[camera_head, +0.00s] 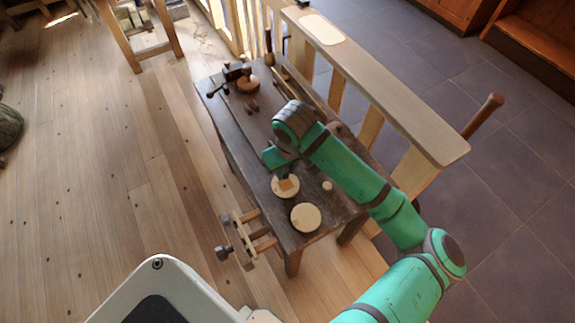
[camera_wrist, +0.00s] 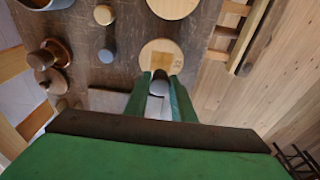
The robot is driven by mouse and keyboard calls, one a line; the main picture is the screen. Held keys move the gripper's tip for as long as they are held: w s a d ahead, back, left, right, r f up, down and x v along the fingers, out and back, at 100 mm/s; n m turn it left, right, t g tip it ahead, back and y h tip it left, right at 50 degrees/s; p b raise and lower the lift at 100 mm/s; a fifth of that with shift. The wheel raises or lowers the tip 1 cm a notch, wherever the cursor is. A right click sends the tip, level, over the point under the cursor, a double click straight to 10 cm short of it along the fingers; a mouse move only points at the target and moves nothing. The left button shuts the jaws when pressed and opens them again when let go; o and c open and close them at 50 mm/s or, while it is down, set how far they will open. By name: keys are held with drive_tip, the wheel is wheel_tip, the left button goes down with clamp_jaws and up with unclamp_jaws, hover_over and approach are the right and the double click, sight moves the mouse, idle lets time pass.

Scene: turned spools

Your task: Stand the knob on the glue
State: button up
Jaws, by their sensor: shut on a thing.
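My gripper (camera_wrist: 160,82) is shut on the knob (camera_wrist: 159,87), a small turned piece with a dark part and a pale grey round end, seen between the fingertips in the wrist view. Just past it lies a pale round wooden disc (camera_wrist: 152,47), also in the head view (camera_head: 280,192). A tan, squarish patch, apparently the glue (camera_wrist: 165,64), shows on the disc, partly hidden by the fingers and knob. In the head view my gripper (camera_head: 284,173) is over the disc's far edge. I cannot tell whether the knob touches the disc.
A second pale disc (camera_head: 305,218) lies near the end of the dark bench (camera_head: 318,237). A small pale round piece (camera_head: 327,186) sits to its upper right. In the wrist view a blue-grey round thing (camera_wrist: 106,56) and a reddish bowl (camera_wrist: 57,52) lie left. A rail runs beside the bench.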

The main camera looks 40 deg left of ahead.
sight(286, 178)
drive_tip(key=shift+f, duration=2.5)
drive_tip(key=shift+s, duration=0.1)
drive_tip(key=shift+d+f, duration=0.1)
drive_tip(key=o, duration=1.5)
drive_tip(key=shift+r, duration=4.05)
